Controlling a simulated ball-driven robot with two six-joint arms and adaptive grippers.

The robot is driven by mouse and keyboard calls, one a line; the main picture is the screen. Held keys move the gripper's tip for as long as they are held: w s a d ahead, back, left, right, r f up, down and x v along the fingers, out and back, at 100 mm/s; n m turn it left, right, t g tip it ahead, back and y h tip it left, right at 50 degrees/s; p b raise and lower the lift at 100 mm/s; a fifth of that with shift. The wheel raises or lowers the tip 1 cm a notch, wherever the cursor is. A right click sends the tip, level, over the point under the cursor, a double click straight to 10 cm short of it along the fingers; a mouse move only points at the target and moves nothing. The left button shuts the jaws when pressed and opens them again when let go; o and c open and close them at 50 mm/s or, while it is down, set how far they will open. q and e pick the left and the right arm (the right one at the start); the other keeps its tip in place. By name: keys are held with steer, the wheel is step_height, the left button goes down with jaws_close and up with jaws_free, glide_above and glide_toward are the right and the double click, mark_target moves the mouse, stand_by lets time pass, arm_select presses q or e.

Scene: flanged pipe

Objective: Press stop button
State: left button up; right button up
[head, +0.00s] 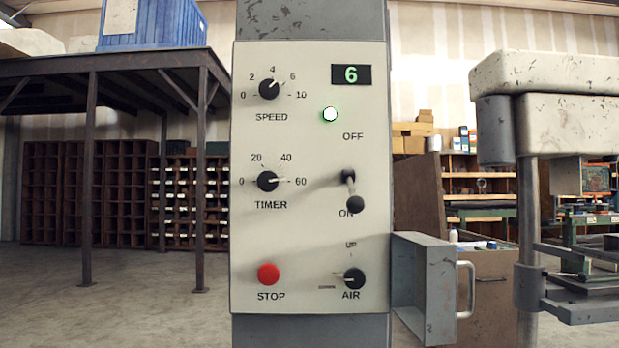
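The red stop button (268,274) is round and sits at the lower left of a pale control panel (310,225), above the label STOP. Nothing covers it. The panel faces me on a grey column. Neither of my grippers shows in the head view, so their state and their distance from the button cannot be seen.
The panel also holds a speed knob (269,89), a timer knob (267,181), an on/off lever (351,190) pointing toward ON, an air knob (354,279), a lit green lamp (330,114) and a display (351,75) reading 6. A grey handled box (424,290) juts out at right.

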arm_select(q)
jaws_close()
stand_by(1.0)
